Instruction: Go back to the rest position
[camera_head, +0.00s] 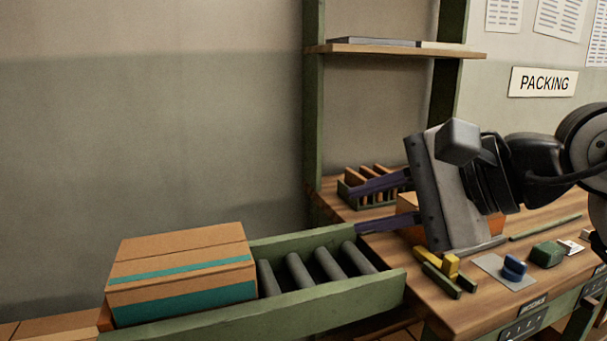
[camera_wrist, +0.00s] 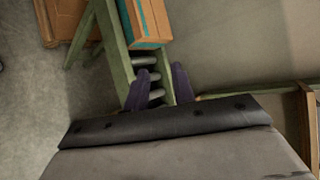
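My gripper (camera_head: 357,207) is at the centre right in the head view, above the end of the roller conveyor and the left edge of the workbench. Its two purple fingers point left and are spread apart with nothing between them. In the wrist view my gripper (camera_wrist: 160,78) also shows its fingers apart, with the conveyor rollers below. A brown cardboard box with teal tape (camera_head: 183,268) sits on the conveyor (camera_head: 335,304), left of my gripper and clear of it. It also shows at the top of the wrist view (camera_wrist: 150,18).
The wooden workbench (camera_head: 470,306) carries a rack of brown pieces (camera_head: 378,184), an orange box (camera_head: 408,202) partly hidden behind my gripper, yellow and green pieces (camera_head: 446,270), a blue stamp-like item (camera_head: 514,268) and a green block (camera_head: 548,254). A shelf (camera_head: 395,50) stands behind. The left wall side is clear.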

